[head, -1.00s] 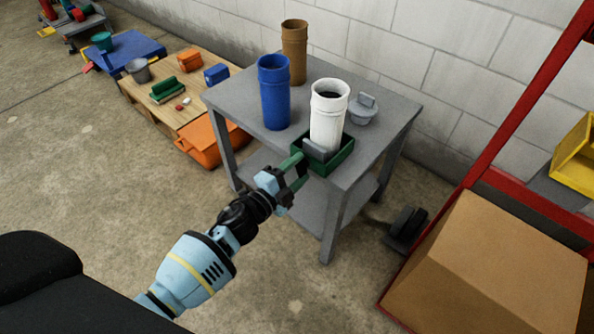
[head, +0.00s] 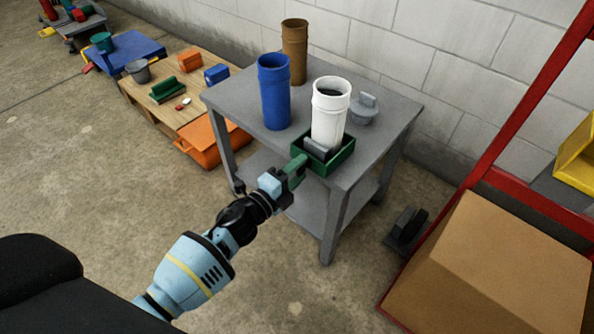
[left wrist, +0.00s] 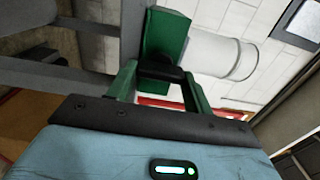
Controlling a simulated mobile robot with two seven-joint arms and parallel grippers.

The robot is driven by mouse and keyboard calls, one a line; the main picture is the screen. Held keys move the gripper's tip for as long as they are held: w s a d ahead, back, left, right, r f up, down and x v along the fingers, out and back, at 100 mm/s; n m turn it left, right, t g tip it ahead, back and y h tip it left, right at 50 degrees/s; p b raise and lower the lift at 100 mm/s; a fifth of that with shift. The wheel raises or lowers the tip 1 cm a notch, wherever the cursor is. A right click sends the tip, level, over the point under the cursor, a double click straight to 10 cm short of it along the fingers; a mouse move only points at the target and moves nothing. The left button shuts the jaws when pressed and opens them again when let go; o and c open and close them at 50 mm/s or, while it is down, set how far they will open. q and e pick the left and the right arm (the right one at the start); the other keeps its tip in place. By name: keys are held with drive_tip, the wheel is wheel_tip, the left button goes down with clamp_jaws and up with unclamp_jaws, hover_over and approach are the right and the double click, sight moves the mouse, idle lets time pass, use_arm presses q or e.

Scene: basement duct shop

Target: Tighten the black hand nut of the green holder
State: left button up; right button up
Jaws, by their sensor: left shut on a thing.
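The green holder (head: 338,166) is a box on the near corner of the grey table (head: 238,92). A white pipe (head: 329,118) stands upright in it, beside a grey block (head: 317,149). My left gripper (head: 295,168) is at the holder's near left side. In the left wrist view its green fingers (left wrist: 160,88) are shut on the black hand nut (left wrist: 162,71), which sits against the green holder (left wrist: 166,30). In the head view the nut is hidden by the fingers. My right gripper is not in view.
A blue pipe (head: 274,92), a brown pipe (head: 295,52) and a grey lidded part (head: 363,110) stand on the table. A cardboard box (head: 500,260) and a red frame (head: 490,150) are at the right. A wooden pallet (head: 150,103) with several items lies left. The near floor is clear.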

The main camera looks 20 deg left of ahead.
use_arm(q)
drive_tip(key=o, duration=0.7)
drive_tip(key=shift+o, duration=1.4)
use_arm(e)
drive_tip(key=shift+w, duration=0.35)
use_arm(q)
drive_tip(key=shift+s, duration=0.1)
drive_tip(key=p+v, duration=0.1)
drive_tip(key=v, duration=0.6)
drive_tip(key=shift+s+a, duration=0.15)
drive_tip(key=shift+s, duration=0.15)
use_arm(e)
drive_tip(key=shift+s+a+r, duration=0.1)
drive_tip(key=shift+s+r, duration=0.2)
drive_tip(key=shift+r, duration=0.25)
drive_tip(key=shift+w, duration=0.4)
